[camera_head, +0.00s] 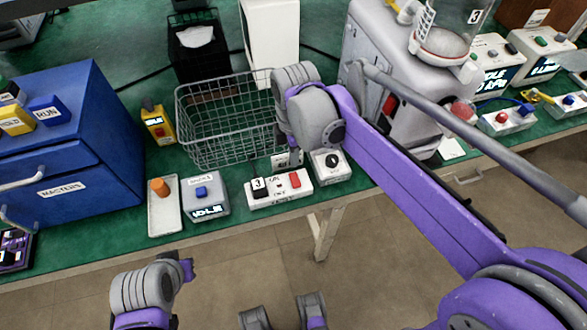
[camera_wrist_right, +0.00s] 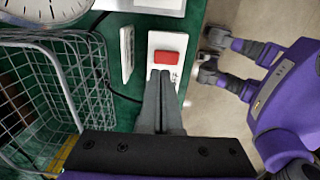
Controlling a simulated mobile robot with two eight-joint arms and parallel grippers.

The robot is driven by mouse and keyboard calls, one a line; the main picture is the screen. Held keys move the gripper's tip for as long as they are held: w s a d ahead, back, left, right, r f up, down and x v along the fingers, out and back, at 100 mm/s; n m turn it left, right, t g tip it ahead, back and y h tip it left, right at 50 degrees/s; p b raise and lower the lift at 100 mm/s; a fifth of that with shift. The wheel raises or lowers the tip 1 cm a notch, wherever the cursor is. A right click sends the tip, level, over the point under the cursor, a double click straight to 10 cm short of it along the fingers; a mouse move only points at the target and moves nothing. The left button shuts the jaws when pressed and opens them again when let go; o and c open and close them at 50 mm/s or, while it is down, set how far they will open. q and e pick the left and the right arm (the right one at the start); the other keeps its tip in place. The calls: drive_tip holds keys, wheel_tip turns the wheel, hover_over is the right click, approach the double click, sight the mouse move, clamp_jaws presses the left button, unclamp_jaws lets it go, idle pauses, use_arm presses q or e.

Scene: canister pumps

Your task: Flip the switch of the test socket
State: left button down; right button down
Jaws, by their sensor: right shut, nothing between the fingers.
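The test socket is a white strip (camera_head: 272,198) at the table's front edge, with a black plug marked 3 (camera_head: 258,187) and a red switch (camera_head: 295,180). The switch also shows in the right wrist view (camera_wrist_right: 171,55). My right gripper (camera_wrist_right: 160,73) is shut and empty, with its fingertips close to the near edge of the red switch in that view. I cannot tell whether they touch it. The plug is not seen there. Part of my left arm (camera_head: 145,288) shows low in the head view, but I see no left fingers.
A wire basket (camera_head: 205,150) stands behind the socket. A box with a black knob (camera_head: 331,162) is just right of it. A box with a blue button (camera_head: 204,205) and a tray with an orange item (camera_head: 163,217) are left. A grey machine (camera_head: 375,50) stands at the right.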

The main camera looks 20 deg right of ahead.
sight(295, 182)
wheel_tip(295, 182, down, 6)
drive_tip(key=shift+w+r+b, duration=0.1)
drive_tip(key=shift+b, duration=0.25)
drive_tip(key=shift+w+f+g+b, duration=0.15)
drive_tip(key=shift+f+g+b, duration=0.15)
drive_tip(key=shift+f+g, duration=0.2)
drive_tip(key=shift+r, duration=0.1)
drive_tip(key=shift+s, duration=0.7)
drive_tip(key=shift+s+r, duration=0.15)
drive_tip(key=shift+s, duration=0.15)
